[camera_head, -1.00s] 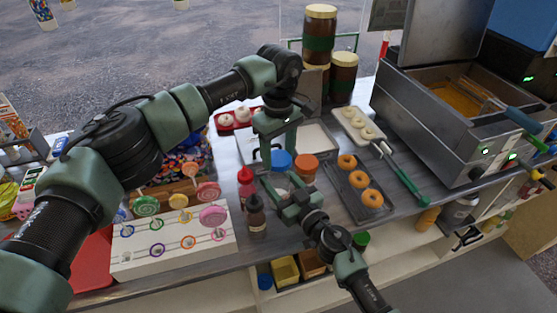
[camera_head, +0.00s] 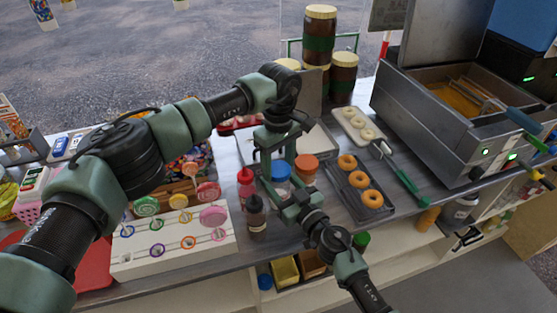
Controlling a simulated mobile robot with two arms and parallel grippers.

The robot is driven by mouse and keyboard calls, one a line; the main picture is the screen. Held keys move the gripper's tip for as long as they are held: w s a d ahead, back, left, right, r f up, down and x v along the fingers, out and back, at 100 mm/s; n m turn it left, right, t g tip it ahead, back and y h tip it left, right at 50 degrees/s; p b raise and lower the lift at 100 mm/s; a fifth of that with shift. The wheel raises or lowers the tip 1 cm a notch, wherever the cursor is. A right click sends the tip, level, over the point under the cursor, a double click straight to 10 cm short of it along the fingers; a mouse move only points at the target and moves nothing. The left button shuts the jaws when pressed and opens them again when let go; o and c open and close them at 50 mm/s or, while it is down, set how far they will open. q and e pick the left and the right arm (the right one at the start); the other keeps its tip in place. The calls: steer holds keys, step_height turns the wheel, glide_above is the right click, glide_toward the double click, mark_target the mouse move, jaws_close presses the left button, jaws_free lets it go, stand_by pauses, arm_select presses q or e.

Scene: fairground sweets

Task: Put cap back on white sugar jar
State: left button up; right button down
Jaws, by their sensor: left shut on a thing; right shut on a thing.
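The blue cap (camera_head: 281,170) is between the fingers of my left gripper (camera_head: 278,165), which is shut on it from above. The cap is directly over the white sugar jar (camera_head: 281,186), of which only a small pale part shows. I cannot tell whether the cap is seated on the rim or just above it. My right gripper (camera_head: 287,198) is shut on the jar from the front; its fingers hide most of the jar.
An orange-capped jar (camera_head: 305,163) stands close on the right. Red (camera_head: 246,183) and dark (camera_head: 256,215) bottles stand close on the left. A doughnut tray (camera_head: 368,207) lies to the right, a lollipop rack (camera_head: 135,263) to the left.

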arm_select(q)
steer(key=shift+f, duration=0.65)
stand_by(0.5)
steer(key=m, duration=0.2)
steer(key=shift+m, duration=0.3)
steer(key=m, duration=0.4)
steer(key=shift+m, duration=0.4)
steer(key=m, duration=0.6)
steer(key=o, duration=1.3)
